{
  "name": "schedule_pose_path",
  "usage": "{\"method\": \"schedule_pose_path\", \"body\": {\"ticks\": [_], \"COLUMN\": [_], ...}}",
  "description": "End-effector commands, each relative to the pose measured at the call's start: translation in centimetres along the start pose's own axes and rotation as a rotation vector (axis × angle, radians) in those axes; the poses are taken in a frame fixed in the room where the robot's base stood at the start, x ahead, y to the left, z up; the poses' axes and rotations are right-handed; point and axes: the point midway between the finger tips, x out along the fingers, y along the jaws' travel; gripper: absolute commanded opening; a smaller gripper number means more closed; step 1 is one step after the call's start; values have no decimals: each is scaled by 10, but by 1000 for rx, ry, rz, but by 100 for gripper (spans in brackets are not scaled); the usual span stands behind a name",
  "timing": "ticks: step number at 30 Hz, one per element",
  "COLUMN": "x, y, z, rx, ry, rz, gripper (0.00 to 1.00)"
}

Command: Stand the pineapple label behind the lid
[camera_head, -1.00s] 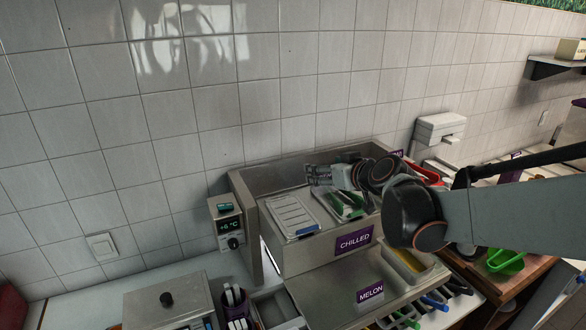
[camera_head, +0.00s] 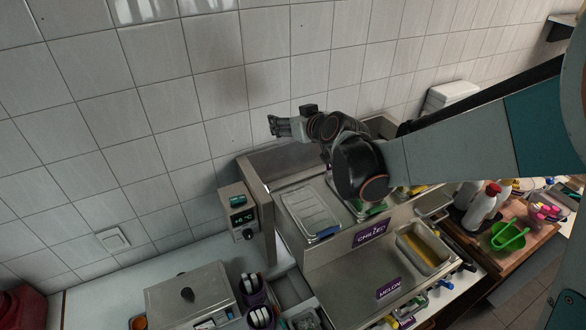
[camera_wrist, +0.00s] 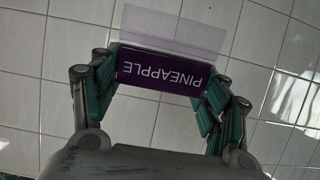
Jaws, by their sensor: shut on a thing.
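The pineapple label (camera_wrist: 162,76) is a purple plate with white lettering and a clear panel along one edge. In the wrist view it sits between the fingers of my gripper (camera_wrist: 160,88), which is shut on it; its lettering reads upside down. In the head view my gripper (camera_head: 274,126) is raised above the chilled unit's back edge, in front of the tiled wall. I cannot make out the label there. A pale, clear-looking lid (camera_head: 308,208) with a blue handle covers the left pan of the unit, below my gripper.
The chilled unit (camera_head: 336,255) carries a CHILLED sign (camera_head: 370,233), with a MELON sign (camera_head: 389,288) lower in front. A control box (camera_head: 236,216) stands at its left. My arm hides part of the right pans. The wall is close behind.

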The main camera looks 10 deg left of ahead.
Motion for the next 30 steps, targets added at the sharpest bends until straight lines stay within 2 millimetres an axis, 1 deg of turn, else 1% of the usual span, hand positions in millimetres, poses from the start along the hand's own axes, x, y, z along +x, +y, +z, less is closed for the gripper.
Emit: {"method": "schedule_pose_path", "body": {"ticks": [1, 3, 12, 16, 23, 30], "x": [8, 15, 42, 49, 53, 66], "y": [0, 0, 0, 0, 0, 0], "z": [18, 35, 100, 118, 129, 160], "rx": [0, 0, 0, 0, 0, 0], "ry": [0, 0, 0, 0, 0, 0], "rz": [0, 0, 0, 0, 0, 0], "gripper": [44, 44, 44, 44, 44, 44]}}
